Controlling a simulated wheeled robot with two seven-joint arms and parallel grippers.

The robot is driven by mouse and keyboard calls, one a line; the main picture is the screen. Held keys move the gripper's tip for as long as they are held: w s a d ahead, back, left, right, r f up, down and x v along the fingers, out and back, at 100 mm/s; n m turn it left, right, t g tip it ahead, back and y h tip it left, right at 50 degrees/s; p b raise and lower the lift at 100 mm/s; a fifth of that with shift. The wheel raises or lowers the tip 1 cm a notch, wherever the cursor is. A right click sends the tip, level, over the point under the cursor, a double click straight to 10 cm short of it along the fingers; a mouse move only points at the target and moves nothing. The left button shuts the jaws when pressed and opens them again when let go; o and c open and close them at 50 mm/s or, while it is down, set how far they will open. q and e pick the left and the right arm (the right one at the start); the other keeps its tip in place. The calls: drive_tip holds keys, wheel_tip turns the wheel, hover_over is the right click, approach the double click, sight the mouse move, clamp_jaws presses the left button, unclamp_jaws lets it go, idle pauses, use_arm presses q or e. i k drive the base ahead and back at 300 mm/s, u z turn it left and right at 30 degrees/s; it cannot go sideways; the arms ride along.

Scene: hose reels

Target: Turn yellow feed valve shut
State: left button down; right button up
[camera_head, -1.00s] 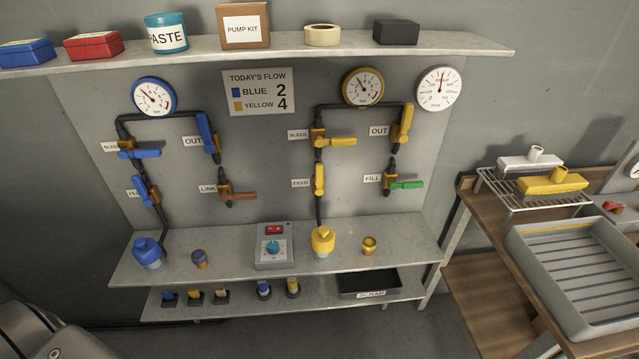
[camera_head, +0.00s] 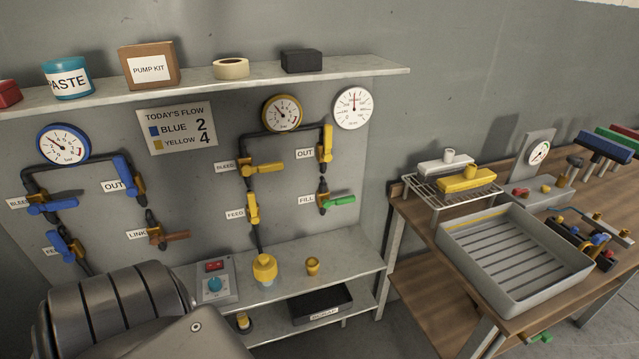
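The yellow feed valve (camera_head: 253,208) is on the wall panel, right of its FEED label (camera_head: 236,214). Its yellow handle stands close to upright, in line with the black pipe that runs down toward the yellow-capped bottle (camera_head: 264,268). The yellow gauge (camera_head: 282,113) is above it on the same pipework. Part of my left arm fills the lower left of the view, apart from the valve. Neither gripper shows, so their states are hidden.
The yellow bleed valve (camera_head: 263,169) sits just above, its handle pointing right. The yellow out valve (camera_head: 326,144) and green fill valve (camera_head: 337,201) are to the right. A shelf (camera_head: 300,254) juts out below. A grey tray (camera_head: 452,222) stands on the wooden bench at right.

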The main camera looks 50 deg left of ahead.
sight(254, 218)
drive_tip(key=z, duration=0.8)
drive_tip(key=k, duration=0.9)
drive_tip(key=u, duration=1.1)
